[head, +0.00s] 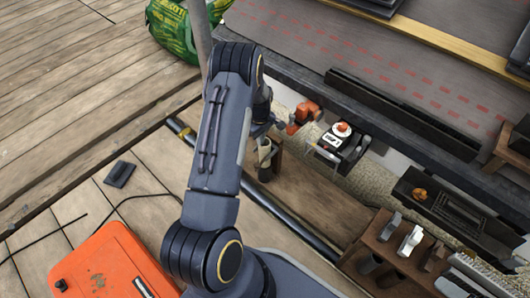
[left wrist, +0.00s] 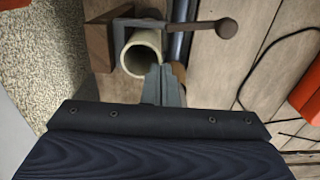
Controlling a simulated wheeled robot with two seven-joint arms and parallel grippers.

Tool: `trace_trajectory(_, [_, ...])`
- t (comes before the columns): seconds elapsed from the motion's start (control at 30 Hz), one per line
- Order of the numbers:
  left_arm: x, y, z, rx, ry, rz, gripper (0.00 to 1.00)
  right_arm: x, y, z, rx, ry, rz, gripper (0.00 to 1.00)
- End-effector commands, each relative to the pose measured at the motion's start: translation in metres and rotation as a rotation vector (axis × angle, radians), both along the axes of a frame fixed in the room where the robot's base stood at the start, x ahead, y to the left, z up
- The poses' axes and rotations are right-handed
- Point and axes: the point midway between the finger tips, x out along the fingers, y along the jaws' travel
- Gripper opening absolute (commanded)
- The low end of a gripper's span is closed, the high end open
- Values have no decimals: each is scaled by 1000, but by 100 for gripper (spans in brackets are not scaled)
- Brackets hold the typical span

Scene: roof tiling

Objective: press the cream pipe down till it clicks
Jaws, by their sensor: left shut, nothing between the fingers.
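The cream pipe (left wrist: 142,54) shows in the left wrist view as a short open tube, seen into its mouth, at top centre. A grey bracket (left wrist: 118,40) lies against it, beside a wooden block (left wrist: 98,40). My left gripper (left wrist: 165,76) is shut and empty, its fingertips at the pipe's lower right edge; whether they touch it I cannot tell. In the head view the pipe (head: 265,153) stands by the wooden post, just below my left gripper (head: 266,130), which the arm partly hides. My right gripper is in neither view.
A brown rod with a round knob (left wrist: 226,28) sticks out right of the pipe. A dark rail (head: 285,215) runs alongside. An orange case (head: 110,268) and a black cable lie on the planks at left. A wooden tool rack (head: 385,255) stands at lower right.

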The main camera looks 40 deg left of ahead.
Motion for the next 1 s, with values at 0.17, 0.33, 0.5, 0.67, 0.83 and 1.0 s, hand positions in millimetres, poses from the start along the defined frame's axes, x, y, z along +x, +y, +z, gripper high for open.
trace_trajectory(0.17, [0, 0, 0, 0, 0, 0, 0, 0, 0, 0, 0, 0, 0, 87])
trace_trajectory(0.33, [0, 0, 0, 0, 0, 0, 0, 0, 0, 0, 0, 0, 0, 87])
trace_trajectory(0.5, [0, 0, 0, 0, 0, 0, 0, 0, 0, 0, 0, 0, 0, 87])
trace_trajectory(0.67, [0, 0, -1, 0, 0, 0, 0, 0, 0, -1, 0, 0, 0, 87])
trace_trajectory(0.83, [0, 0, -4, 0, 0, 0, 0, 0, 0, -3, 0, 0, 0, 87])
trace_trajectory(1.0, [0, 0, -6, 0, 0, 0, 0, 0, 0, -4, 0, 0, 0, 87])
